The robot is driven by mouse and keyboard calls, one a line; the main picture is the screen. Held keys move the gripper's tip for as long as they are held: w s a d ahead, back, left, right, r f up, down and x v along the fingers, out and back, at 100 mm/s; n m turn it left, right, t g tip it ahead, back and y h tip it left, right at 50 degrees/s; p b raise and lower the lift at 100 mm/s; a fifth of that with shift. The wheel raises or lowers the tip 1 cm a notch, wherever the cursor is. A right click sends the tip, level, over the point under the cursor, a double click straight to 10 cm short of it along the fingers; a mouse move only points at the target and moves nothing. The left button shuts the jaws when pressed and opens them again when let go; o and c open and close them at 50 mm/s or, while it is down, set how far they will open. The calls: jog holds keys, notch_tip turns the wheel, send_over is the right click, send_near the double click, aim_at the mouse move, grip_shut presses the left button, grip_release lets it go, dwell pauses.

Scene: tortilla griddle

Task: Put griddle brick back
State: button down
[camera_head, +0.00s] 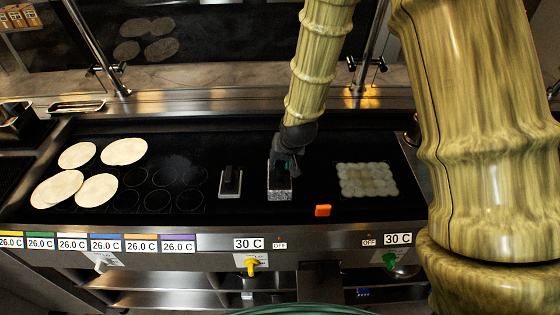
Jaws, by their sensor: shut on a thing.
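The griddle brick (279,193) is a speckled grey block with a dark upper part, near the middle of the black griddle (205,215). My gripper (284,165) is over it from above, shut on its dark upper part. The fingers are dark against the dark surface, and the exact grip is hard to see. I cannot tell whether the brick touches the griddle or is slightly above it. A similar small piece (230,187), a light grey base with a black upright part, stands to the left, apart from the brick.
Several tortillas (124,151) lie on the left of the griddle. Small pale rounds (366,180) lie close together at the right. An orange object (323,211) sits at the front edge. Glass and metal posts (96,50) stand behind. The surface between brick and rounds is clear.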

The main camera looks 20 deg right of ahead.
jog(key=c, duration=1.2)
grip_release()
jog(key=shift+f, duration=0.1)
jog(key=shift+r, duration=0.2)
jog(key=shift+b+v, duration=1.2)
jog(key=shift+v, duration=4.75)
